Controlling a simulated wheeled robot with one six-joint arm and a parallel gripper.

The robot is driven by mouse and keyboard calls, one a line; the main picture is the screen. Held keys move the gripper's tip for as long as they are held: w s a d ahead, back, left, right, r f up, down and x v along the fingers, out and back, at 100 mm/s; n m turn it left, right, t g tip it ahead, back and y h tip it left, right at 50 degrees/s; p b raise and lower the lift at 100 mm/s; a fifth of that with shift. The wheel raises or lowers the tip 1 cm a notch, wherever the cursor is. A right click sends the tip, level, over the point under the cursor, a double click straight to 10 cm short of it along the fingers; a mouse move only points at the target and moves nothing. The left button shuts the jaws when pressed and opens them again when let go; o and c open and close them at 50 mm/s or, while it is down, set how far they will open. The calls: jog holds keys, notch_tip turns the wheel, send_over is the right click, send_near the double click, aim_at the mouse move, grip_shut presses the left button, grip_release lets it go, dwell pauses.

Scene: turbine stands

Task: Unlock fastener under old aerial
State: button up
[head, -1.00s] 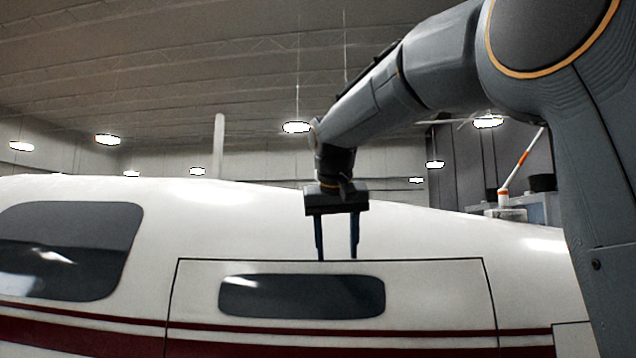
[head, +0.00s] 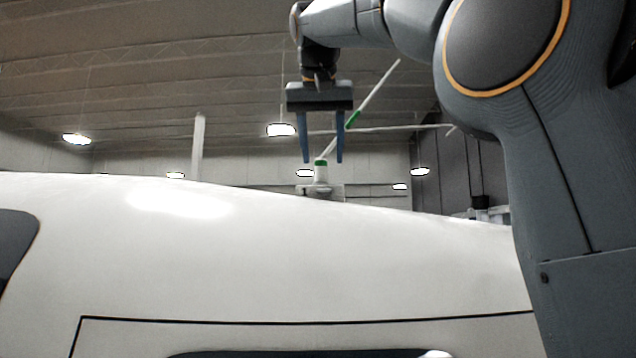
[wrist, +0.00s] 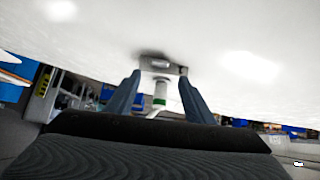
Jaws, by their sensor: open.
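A white aerial with green bands (head: 321,173) stands on the curved top of the white aircraft body (head: 250,245). Its thin rod tilts up to the right behind my gripper (head: 323,158). In the head view my gripper points down, open and empty, with its blue fingertips around the line of the aerial's base. In the wrist view the green-banded stub (wrist: 160,98) and its grey mounting plate (wrist: 162,66) show between the open fingers (wrist: 159,74). How far they lie beyond the tips is unclear. A fastener under the aerial cannot be made out. Nothing marks this aerial as old.
The aircraft's curved roof fills the lower head view, with a dark-outlined door (head: 300,321) at the bottom. A pale vertical post (head: 197,150) and ceiling lamps (head: 281,130) stand in the background. A dark cylinder (head: 480,203) shows at right. Air above the roof at left is clear.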

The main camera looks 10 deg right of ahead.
aim_at(324, 189)
jog(key=shift+p+x, duration=0.95)
jog(key=shift+x, duration=2.95)
jog(key=shift+s, duration=0.1)
jog(key=c, duration=1)
jog(key=shift+a+n+g+h, duration=0.4)
jog(key=shift+n+h, duration=0.2)
jog(key=shift+h, duration=0.4)
jog(key=shift+c, duration=0.2)
jog(key=shift+w+a+f+n+h, duration=0.1)
jog(key=shift+w+n+h, duration=0.15)
jog(key=shift+h, duration=0.45)
jog(key=o, duration=1)
jog(key=shift+s, duration=0.1)
jog(key=shift+o, duration=0.2)
